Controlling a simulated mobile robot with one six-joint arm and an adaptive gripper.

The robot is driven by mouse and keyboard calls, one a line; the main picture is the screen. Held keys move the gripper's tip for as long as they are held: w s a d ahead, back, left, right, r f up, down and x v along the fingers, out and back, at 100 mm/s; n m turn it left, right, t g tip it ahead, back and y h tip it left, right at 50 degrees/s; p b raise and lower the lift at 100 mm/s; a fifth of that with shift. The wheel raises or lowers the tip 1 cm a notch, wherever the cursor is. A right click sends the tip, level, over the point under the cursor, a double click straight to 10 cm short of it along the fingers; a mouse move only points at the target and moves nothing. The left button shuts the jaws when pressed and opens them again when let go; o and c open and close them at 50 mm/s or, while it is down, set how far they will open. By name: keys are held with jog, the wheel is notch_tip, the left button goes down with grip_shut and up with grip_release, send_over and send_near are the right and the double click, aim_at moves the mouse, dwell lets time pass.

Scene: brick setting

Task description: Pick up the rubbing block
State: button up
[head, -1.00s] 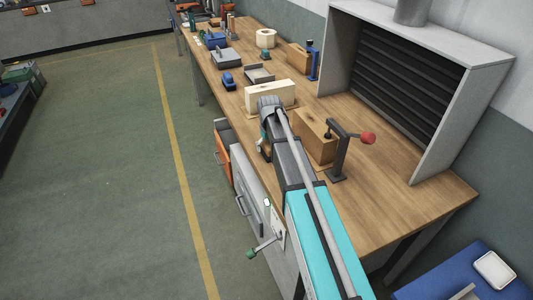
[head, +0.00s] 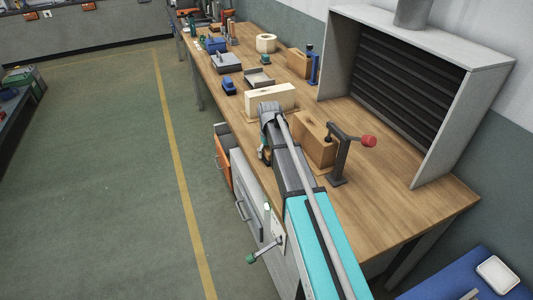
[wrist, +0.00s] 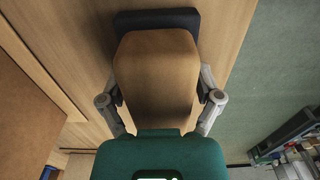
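The rubbing block, a tan block with a dark base (wrist: 158,72), fills the middle of the wrist view. It is over the wooden bench top near an edge, with green floor to its right. My gripper (wrist: 160,92) straddles it, with one grey finger along each side and the teal gripper body close at its near end. The fingertips are partly hidden, so I cannot tell whether they press on it. In the head view my arm mostly hides the gripper (head: 265,154) at the bench's front edge, and I cannot make out the block there.
A pale block (head: 270,97) lies just beyond my gripper. A wooden block (head: 314,141) and a clamp with a red knob (head: 343,155) stand to the right. An open orange drawer (head: 222,162) juts out below the bench. Several tools lie farther back.

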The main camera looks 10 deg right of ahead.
jog(key=c, duration=0.6)
jog(key=shift+r, duration=0.15)
notch_tip(320, 180, up, 3)
jog(key=p, duration=0.3)
jog(key=s+r+p, duration=0.2)
jog(key=r+p, duration=0.1)
jog(key=s+r+p, duration=0.3)
jog(key=shift+d, duration=0.1)
jog(key=s+r+p, duration=0.1)
jog(key=s, duration=0.2)
jog(key=s+r+p, duration=0.1)
jog(key=s, duration=0.2)
jog(key=s+r+p, duration=0.1)
jog(key=s+p, duration=0.1)
jog(key=s, duration=0.1)
jog(key=shift+d+r, duration=0.2)
jog(key=shift+r, duration=0.15)
